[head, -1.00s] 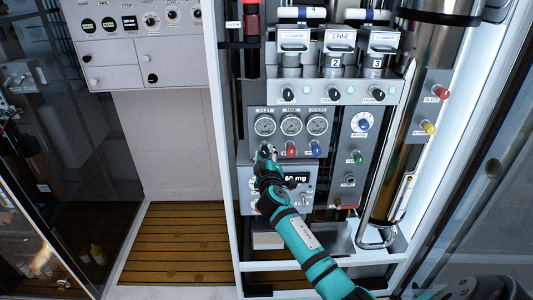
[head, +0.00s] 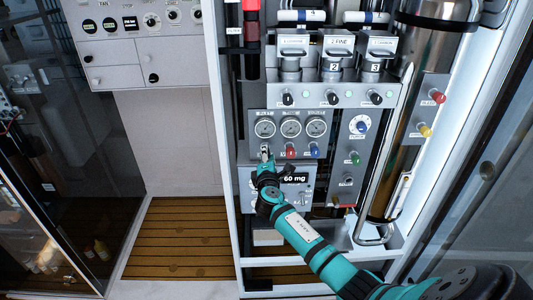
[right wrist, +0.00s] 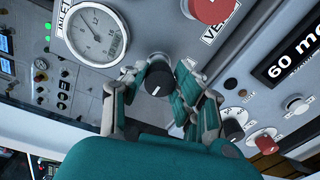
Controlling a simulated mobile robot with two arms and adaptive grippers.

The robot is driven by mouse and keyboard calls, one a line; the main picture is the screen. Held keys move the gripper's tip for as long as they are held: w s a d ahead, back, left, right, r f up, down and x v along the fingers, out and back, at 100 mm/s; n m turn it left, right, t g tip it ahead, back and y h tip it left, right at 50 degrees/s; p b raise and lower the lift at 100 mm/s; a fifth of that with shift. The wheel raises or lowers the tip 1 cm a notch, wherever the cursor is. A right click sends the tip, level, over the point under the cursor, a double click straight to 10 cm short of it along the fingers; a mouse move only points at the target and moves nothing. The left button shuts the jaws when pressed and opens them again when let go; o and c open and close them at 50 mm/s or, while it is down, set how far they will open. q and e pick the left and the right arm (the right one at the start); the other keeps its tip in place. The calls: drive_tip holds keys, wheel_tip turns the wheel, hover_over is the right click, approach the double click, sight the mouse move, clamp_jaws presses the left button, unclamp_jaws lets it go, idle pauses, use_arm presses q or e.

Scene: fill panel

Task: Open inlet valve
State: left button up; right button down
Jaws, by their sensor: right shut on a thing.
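The inlet valve is a small black knob (right wrist: 158,82) with a white mark, on the grey panel beside the round gauge labelled INLET (right wrist: 97,33) in the right wrist view. In the head view that gauge (head: 265,128) is the leftmost of three. My right gripper (head: 266,155) is just below it, and its fingers (right wrist: 160,95) are shut on the knob from both sides. The fingers mostly hide the knob in the head view. My left gripper is not in view.
A red knob (head: 291,152) and a blue knob (head: 313,149) sit just right of my gripper. White frame posts border the panel.

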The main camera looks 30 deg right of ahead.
drive_tip(key=shift+a+f+n+h+p, duration=0.15)
drive_tip(key=shift+n+p, duration=1.9)
drive_tip(key=shift+n, duration=3)
drive_tip(key=shift+n+h+p, duration=0.2)
drive_tip(key=shift+n+p, duration=1.8)
drive_tip(key=shift+n, duration=3)
drive_tip(key=shift+a+f+n+h+p, duration=0.15)
drive_tip(key=shift+n+p, duration=1.9)
drive_tip(key=shift+n, duration=3)
drive_tip(key=shift+d, duration=0.1)
drive_tip(key=c, duration=1)
unclamp_jaws()
drive_tip(key=shift+r, duration=0.1)
